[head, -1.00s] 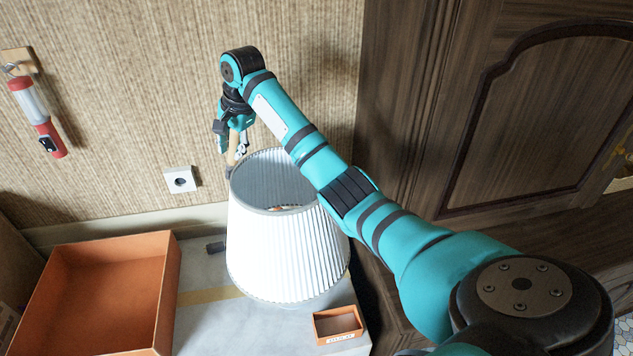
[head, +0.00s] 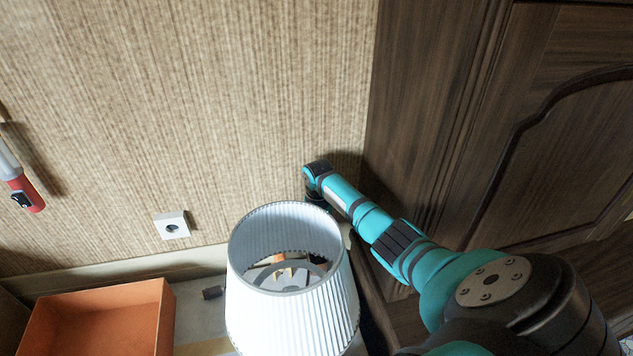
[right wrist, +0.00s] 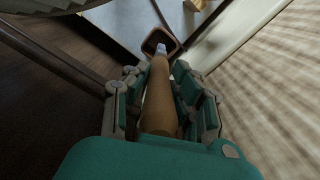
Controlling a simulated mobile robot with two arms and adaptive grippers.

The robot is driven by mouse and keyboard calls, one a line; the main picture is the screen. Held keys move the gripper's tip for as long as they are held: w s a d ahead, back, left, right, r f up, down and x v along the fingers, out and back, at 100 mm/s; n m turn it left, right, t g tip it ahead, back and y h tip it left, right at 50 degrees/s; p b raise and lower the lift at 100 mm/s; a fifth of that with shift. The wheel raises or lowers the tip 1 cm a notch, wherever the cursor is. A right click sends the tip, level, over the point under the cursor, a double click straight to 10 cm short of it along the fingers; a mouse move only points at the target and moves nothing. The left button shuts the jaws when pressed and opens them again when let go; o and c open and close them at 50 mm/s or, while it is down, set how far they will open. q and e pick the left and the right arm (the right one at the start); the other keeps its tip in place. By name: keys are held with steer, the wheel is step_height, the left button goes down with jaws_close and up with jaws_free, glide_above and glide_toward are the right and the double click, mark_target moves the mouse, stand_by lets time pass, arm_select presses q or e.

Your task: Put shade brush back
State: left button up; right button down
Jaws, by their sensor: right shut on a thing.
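My right gripper (right wrist: 158,78) is shut on the tan, round handle of the shade brush (right wrist: 158,100) in the right wrist view. The brush points away from the gripper, with a pale collar at its far end. A brown, rounded square outline (right wrist: 150,42) shows at that end; I cannot tell whether it is the brush head or a separate holder. In the head view my right wrist is low behind the right side of the white pleated lampshade (head: 290,315), and the fingers and brush are hidden there. My left gripper is not in view.
An orange open box (head: 95,325) stands left of the lamp. A small dark object (head: 213,292) lies between them. A wall socket (head: 172,226) and a red and grey torch (head: 25,192) are on the wall. A dark wooden cabinet (head: 440,130) stands close on the right.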

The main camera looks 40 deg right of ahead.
steer(key=f+b, duration=0.3)
steer(key=shift+s+a+f, duration=0.1)
steer(key=shift+a+f, duration=0.1)
steer(key=shift+f, duration=0.3)
steer(key=shift+d+f+b, duration=0.1)
steer(key=shift+f+b, duration=0.3)
steer(key=shift+b, duration=0.2)
step_height(320, 180, down, 3)
steer(key=b, duration=0.3)
steer(key=shift+b, duration=0.35)
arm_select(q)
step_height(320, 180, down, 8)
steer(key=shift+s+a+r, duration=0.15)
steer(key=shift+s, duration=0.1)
arm_select(e)
steer(key=c, duration=1.1)
jaws_free()
